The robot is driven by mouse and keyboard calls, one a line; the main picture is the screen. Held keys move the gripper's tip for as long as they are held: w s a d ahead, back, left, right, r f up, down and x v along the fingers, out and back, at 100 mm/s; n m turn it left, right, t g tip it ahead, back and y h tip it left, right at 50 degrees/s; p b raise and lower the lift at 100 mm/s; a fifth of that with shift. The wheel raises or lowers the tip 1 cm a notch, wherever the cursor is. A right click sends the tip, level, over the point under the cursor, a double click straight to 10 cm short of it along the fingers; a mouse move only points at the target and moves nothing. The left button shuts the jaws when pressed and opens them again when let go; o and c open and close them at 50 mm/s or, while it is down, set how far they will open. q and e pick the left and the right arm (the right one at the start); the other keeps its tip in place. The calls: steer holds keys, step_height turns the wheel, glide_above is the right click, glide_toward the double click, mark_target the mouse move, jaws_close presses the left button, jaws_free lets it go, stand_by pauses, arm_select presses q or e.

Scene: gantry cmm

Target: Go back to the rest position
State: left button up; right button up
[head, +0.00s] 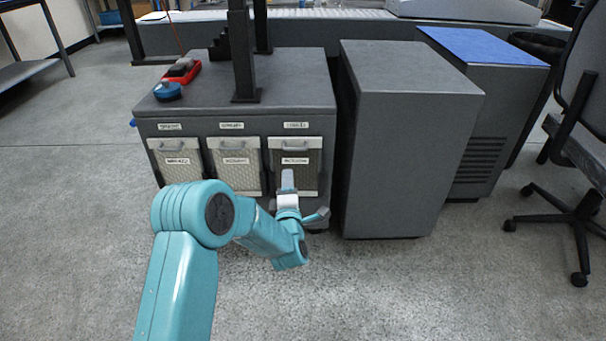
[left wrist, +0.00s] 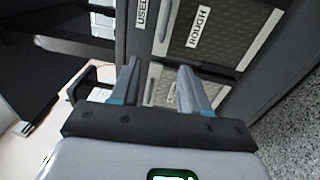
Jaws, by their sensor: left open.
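My left arm comes in from the lower left of the head view. Its gripper (head: 288,182) is in front of the right-hand drawer front (head: 313,160) of a grey cabinet (head: 290,90). In the left wrist view the two fingers of this gripper (left wrist: 160,72) stand apart with nothing between them. Beyond them are labelled drawer fronts, one reading "ROUGH" (left wrist: 199,27). I cannot tell whether the fingertips touch the cabinet. My right gripper is in neither view.
The cabinet has three labelled fronts with handles. A red device (head: 181,71) and a blue round object (head: 167,90) lie on its top. A plain grey cabinet (head: 410,130) stands to the right, then a blue-topped unit (head: 485,45) and an office chair (head: 585,140). The front floor is clear.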

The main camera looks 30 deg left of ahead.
arm_select(q)
steer(key=s+d+r+m+g+h+p, duration=0.1)
steer(key=d+r+h+p, duration=0.15)
steer(key=r+p, duration=0.65)
steer(key=s+d+r+m+h+p, duration=0.1)
steer(key=d+r+m+p, duration=0.15)
steer(key=r+p, duration=0.75)
steer(key=s+d+f+m+g+h+p, duration=0.1)
steer(key=s+d+m+g+h+p, duration=0.2)
steer(key=s, duration=0.7)
steer(key=s+d+f+m+g+h+p, duration=0.2)
steer(key=s+d+m+g+h+p, duration=0.2)
steer(key=s+d+m+p, duration=0.6)
steer(key=s+d+f+m+g+h+p, duration=0.2)
steer(key=s+d+m+g+p, duration=0.4)
steer(key=s, duration=0.6)
steer(key=shift+d+f+g+h+p, duration=0.25)
steer(key=shift+d+g+h+p, duration=0.5)
steer(key=shift+p, duration=0.45)
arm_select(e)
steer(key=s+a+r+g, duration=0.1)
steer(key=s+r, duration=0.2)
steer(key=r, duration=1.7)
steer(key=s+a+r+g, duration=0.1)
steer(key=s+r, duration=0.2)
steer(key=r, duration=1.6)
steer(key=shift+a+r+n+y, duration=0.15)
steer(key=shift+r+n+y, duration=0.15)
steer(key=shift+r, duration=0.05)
